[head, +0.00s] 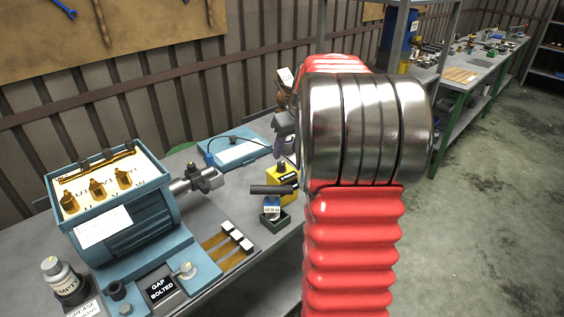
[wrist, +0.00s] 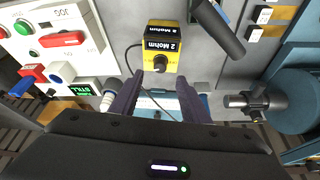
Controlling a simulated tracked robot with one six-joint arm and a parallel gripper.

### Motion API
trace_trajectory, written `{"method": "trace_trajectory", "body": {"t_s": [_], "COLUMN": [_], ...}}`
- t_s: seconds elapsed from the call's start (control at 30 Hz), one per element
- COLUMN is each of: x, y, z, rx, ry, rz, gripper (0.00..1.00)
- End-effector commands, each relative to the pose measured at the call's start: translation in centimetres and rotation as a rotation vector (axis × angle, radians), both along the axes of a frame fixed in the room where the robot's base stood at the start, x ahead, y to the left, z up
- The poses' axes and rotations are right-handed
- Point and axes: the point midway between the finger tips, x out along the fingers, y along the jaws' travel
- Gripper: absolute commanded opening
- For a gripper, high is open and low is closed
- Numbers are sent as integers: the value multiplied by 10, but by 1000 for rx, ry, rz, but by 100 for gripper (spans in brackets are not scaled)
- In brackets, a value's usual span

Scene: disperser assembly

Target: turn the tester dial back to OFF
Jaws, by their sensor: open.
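The yellow tester (wrist: 154,48) stands upside down in the wrist view, with "2 Mohm" on its black label. Its black dial (wrist: 160,63) is on the face towards me; the dial's pointer setting is too small to read. My gripper (wrist: 160,79) is open, with its two purple fingers spread to the left and right of the dial's line and nothing between them. The fingertips appear just short of the dial; I cannot tell the exact gap. In the head view the tester (head: 286,172) shows on the bench, and my arm hides most of my gripper.
A dark cylinder (wrist: 218,28) lies close beside the tester. A control panel (wrist: 50,45) with a red lever and buttons is at the left of the wrist view. The blue motor (head: 125,220) stands left on the bench, with a pale blue case (head: 236,148) behind.

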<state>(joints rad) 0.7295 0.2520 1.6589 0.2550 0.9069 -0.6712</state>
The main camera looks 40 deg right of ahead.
Motion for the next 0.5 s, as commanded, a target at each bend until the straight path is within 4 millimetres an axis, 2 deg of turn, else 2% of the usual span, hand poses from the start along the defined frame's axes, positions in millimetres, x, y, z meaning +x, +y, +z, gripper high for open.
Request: {"method": "trace_trajectory", "body": {"t_s": [0.3,0.5], "x": [18,26], "y": [-2,-5], "z": [-46,-64], "rx": [3,1], "ry": [2,1], "rz": [0,-1], "gripper": [42,42]}}
